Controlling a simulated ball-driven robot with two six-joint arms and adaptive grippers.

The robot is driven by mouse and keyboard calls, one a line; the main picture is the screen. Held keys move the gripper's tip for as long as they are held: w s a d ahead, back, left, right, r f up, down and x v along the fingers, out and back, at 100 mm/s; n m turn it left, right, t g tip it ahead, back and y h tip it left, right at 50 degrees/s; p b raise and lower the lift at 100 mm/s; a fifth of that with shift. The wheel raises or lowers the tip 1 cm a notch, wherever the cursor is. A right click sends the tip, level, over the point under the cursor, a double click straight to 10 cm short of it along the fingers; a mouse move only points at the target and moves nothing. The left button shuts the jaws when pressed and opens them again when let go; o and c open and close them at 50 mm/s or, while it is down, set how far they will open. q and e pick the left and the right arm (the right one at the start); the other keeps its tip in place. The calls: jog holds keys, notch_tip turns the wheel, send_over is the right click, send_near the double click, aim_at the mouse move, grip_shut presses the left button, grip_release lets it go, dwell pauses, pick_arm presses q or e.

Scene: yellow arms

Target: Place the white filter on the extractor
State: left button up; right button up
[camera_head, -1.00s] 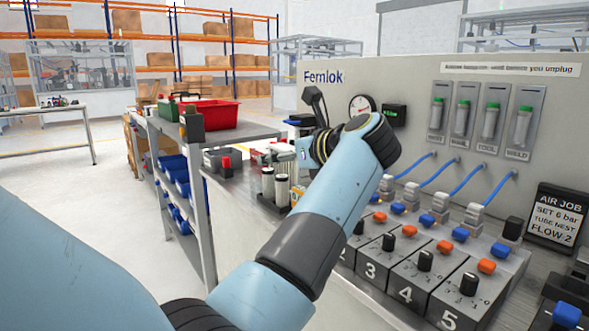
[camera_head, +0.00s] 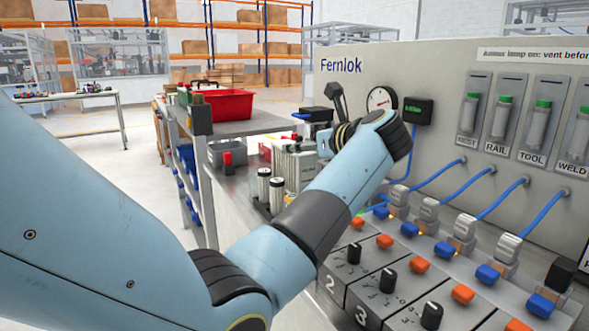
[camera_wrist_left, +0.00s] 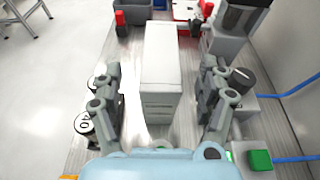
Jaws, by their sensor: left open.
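A white box-shaped block (camera_wrist_left: 162,75) with slots on its near face stands upright on the bench in the left wrist view. My left gripper (camera_wrist_left: 160,100) is open, with one finger on each side of the block and a visible gap on both sides. In the head view the gripper is hidden behind my left wrist; a pale ribbed block (camera_head: 294,165) shows beside that wrist. Two white cylinders with dark tops (camera_head: 263,184) (camera_head: 277,195) stand left of it; one top reads 40 in the left wrist view (camera_wrist_left: 84,123). I cannot tell which thing is the extractor. My right gripper is out of view.
A grey panel (camera_head: 445,75) with a gauge (camera_head: 381,99) rises behind the bench. Blue hoses (camera_head: 480,178) and knobbed valve blocks (camera_head: 387,281) lie right of my arm. A red bin (camera_head: 222,104) sits on the shelf unit at the left. A dark device (camera_wrist_left: 243,14) stands beyond the right finger.

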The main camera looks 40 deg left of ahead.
pick_arm(q)
jog(key=shift+w+a+f, duration=0.15)
jog(key=shift+a, duration=0.15)
jog(key=shift+w+a+f, duration=0.1)
jog(key=shift+w+a, duration=0.05)
jog(key=shift+a, duration=0.2)
jog(key=x, duration=0.4)
jog(key=shift+a+f, duration=0.1)
jog(key=shift+f, duration=0.05)
jog(key=c, duration=0.6)
grip_shut()
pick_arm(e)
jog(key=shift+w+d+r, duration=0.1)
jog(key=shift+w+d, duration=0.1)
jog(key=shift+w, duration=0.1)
